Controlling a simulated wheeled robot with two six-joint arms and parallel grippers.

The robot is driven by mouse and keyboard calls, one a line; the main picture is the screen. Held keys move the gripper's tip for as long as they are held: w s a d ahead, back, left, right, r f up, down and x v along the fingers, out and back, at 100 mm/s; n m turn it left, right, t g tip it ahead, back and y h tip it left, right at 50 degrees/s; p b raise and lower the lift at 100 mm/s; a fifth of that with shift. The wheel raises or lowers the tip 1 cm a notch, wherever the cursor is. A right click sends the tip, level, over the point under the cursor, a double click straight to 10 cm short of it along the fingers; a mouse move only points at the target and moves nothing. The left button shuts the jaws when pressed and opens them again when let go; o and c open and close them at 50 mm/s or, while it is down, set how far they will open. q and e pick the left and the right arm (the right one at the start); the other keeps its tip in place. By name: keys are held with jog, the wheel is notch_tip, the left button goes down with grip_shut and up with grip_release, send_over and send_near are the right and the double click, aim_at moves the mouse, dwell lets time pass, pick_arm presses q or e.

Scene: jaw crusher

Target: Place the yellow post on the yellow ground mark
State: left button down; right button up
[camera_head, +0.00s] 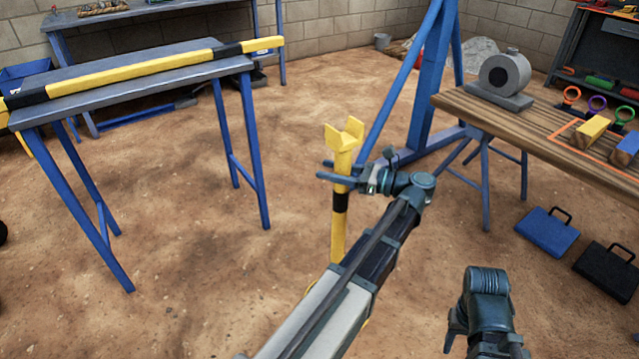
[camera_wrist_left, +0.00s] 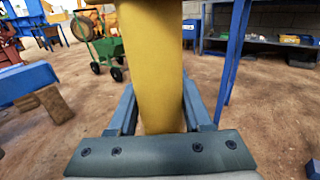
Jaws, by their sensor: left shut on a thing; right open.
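The yellow post (camera_head: 339,222) has a forked top and a black band, and stands upright in the head view. My left gripper (camera_head: 341,178) is shut on it below the fork. In the left wrist view the yellow post (camera_wrist_left: 152,65) fills the space between the fingers of my left gripper (camera_wrist_left: 158,115). The post's foot is hidden behind my left arm, so I cannot tell whether it touches the ground. A thin yellow curve (camera_head: 367,316) shows beside my left arm, perhaps the ground mark, mostly hidden. My right gripper (camera_head: 480,344) is open and empty at the bottom edge.
A blue-legged table (camera_head: 150,80) at left bears a yellow-black bar (camera_head: 140,68). A blue frame (camera_head: 425,95) stands behind the post. A wooden table (camera_head: 560,140) is at right, with a blue case (camera_head: 547,232) and a black case (camera_head: 607,268) below. Bare ground lies left of the post.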

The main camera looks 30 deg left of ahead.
pick_arm(q)
jog(key=shift+w, duration=1.2)
jog(key=shift+f+b, duration=1.8)
jog(key=shift+f, duration=0.15)
jog(key=shift+c, duration=1.6)
grip_release()
jog(key=shift+s, duration=0.1)
jog(key=v, duration=0.7)
jog(key=shift+d, duration=0.2)
